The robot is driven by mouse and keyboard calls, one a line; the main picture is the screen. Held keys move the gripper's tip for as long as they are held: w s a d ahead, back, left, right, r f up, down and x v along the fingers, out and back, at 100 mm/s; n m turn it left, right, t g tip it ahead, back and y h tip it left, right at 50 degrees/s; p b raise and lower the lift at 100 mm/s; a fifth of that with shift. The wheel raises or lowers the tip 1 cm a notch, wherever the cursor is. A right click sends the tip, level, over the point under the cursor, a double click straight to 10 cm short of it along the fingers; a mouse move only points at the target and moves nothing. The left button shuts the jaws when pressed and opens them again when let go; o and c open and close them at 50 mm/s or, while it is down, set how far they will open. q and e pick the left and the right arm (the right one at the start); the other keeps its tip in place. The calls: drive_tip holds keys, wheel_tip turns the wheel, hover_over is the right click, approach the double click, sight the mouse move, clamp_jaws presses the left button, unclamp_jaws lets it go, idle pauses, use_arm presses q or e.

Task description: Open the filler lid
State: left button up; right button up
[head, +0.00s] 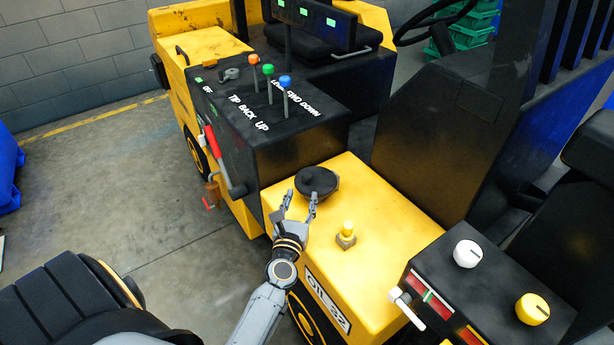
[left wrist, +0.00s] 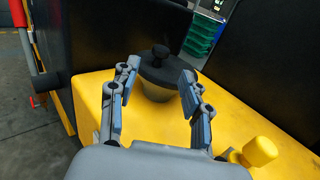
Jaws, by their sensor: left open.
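The filler lid (head: 316,180) is a round black cap with a small knob on top. It sits on a short neck on the yellow body (head: 375,235) of the vehicle. My left gripper (head: 300,201) is open, with its two fingers at the near side of the lid. In the left wrist view the lid (left wrist: 163,66) lies ahead between the open fingertips (left wrist: 160,80), and the pale neck shows below it. I cannot tell whether either finger touches the lid. My right gripper does not show.
A black control box (head: 270,130) with colored levers stands behind the lid, with a red handle (head: 213,141) at its left side. A yellow knob (head: 347,229) rises from the yellow body right of my gripper. A black panel with white and yellow knobs (head: 467,253) is at the lower right.

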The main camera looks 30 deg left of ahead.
sight(306, 182)
use_arm(q)
drive_tip(key=x, duration=0.8)
drive_tip(key=shift+w+a, duration=0.1)
drive_tip(key=shift+w, duration=0.2)
clamp_jaws()
